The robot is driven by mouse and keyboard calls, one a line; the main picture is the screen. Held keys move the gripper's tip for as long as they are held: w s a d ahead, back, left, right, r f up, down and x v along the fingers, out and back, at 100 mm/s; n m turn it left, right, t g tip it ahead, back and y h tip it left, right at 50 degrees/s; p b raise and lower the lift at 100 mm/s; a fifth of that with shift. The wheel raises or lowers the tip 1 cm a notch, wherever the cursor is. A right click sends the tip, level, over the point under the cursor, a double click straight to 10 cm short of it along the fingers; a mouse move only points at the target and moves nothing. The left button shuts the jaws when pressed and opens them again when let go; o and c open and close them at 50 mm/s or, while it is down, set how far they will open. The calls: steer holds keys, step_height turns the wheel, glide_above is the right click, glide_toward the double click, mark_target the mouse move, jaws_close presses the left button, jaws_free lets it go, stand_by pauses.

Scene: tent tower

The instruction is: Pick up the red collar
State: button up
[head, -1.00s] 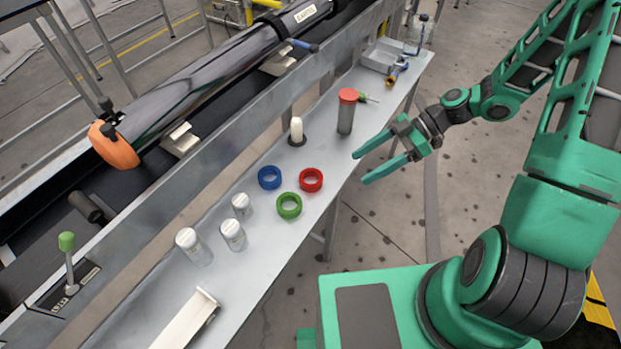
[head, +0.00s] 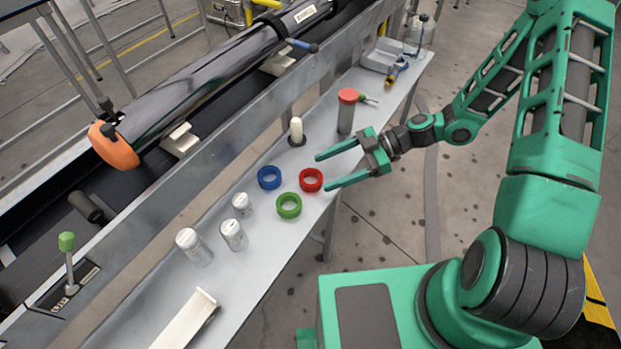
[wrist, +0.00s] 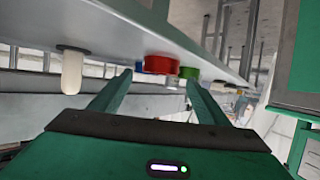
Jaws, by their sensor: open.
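The red collar (head: 310,180) is a short ring lying on the grey metal bench (head: 262,262). My gripper (head: 321,172) is open and empty, its two green fingers pointing left. In the wrist view the red collar (wrist: 162,63) shows ahead, between the fingertips. A blue collar (head: 269,178) lies to its left and a green collar (head: 289,206) just below it in the head view.
A white-tipped peg (head: 296,131) and a red-capped cylinder (head: 346,111) stand close by. Several white-lidded jars (head: 233,235) stand at lower left. A grey tray (head: 382,56) is at the far end. Bare bench lies below the green collar.

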mark_target(318, 175)
steer(key=shift+x, duration=2)
steer(key=shift+c, duration=0.7)
steer(key=c, duration=1.1)
